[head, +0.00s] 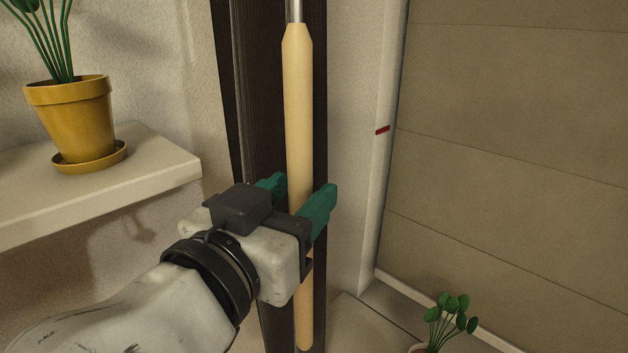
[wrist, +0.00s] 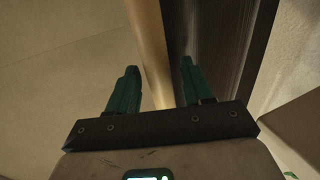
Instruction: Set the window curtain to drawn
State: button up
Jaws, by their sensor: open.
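A long cream-coloured baton (head: 298,110) hangs upright from a thin metal rod (head: 295,10), in front of a dark brown, finely ribbed upright strip (head: 262,120). I cannot tell whether this strip is gathered curtain or frame. My gripper (head: 298,190) is open, with its green fingers on either side of the baton. In the wrist view the baton (wrist: 148,40) runs between the spread fingers (wrist: 158,65), and a gap shows at the right finger. The gripper hides part of the baton; its lower end shows below.
A pale shelf (head: 165,185) with a plant in a yellow pot (head: 75,120) stands at left, near my arm. A beige panel with horizontal seams (head: 510,130) fills the right; a red mark (head: 382,129) is on its pale edge. A small plant (head: 450,318) stands low right.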

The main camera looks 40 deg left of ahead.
jog(key=shift+w, duration=0.5)
grip_shut()
dwell(0.3)
